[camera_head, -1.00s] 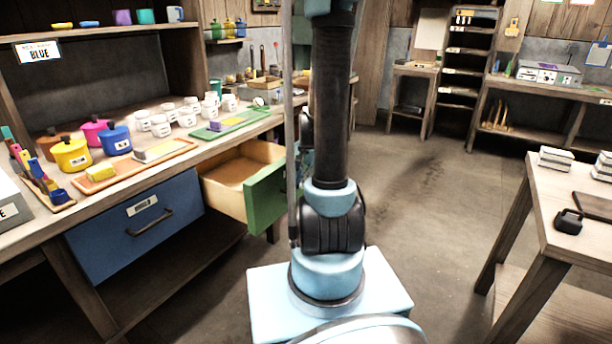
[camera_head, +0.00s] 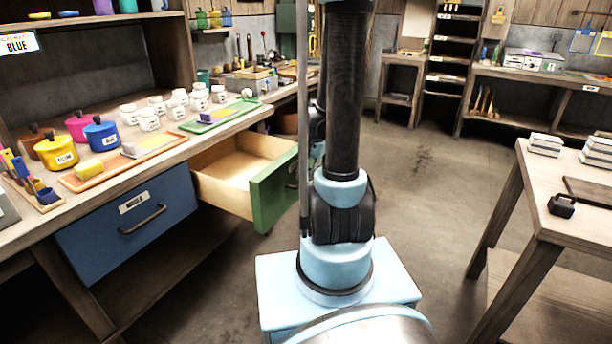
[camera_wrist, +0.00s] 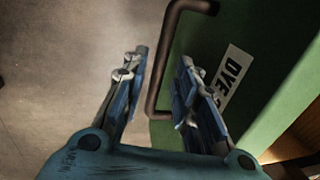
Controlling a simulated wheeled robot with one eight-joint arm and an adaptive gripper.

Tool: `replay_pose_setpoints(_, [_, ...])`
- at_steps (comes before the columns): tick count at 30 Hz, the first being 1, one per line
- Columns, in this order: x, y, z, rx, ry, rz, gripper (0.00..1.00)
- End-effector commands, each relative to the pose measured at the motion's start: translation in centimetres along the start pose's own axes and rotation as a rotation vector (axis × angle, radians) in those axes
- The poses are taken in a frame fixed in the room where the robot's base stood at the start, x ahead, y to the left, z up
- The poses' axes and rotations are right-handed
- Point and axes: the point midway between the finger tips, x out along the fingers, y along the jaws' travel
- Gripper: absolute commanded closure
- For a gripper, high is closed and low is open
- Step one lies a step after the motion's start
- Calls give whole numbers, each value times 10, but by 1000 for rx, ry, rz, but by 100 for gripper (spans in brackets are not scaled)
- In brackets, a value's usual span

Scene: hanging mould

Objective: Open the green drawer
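The green drawer (camera_head: 275,190) under the left workbench stands well open, and its pale wooden inside looks empty. In the wrist view its green front (camera_wrist: 235,35) fills the right side, with a partly hidden label (camera_wrist: 237,66) reading "DYE". Its dark bar handle (camera_wrist: 161,65) runs between the two fingers of my gripper (camera_wrist: 160,88). The fingers are apart, one on each side of the bar, with visible gaps. I cannot tell whether either finger touches it. In the head view my arm hides the gripper and handle.
A closed blue drawer (camera_head: 130,222) sits left of the green one. The workbench (camera_head: 105,172) above holds coloured pots, white jars and trays. A wooden table (camera_head: 545,190) stands at the right. The floor (camera_head: 420,215) between is clear.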

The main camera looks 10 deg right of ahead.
Motion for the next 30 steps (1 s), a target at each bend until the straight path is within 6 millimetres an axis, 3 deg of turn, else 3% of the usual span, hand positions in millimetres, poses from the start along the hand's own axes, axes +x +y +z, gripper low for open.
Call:
replay_pose_setpoints(14, [-6, 0, 1, 0, -1, 0, 69])
replay_pose_setpoints(30, [-59, 0, 1, 1, -2, 1, 69])
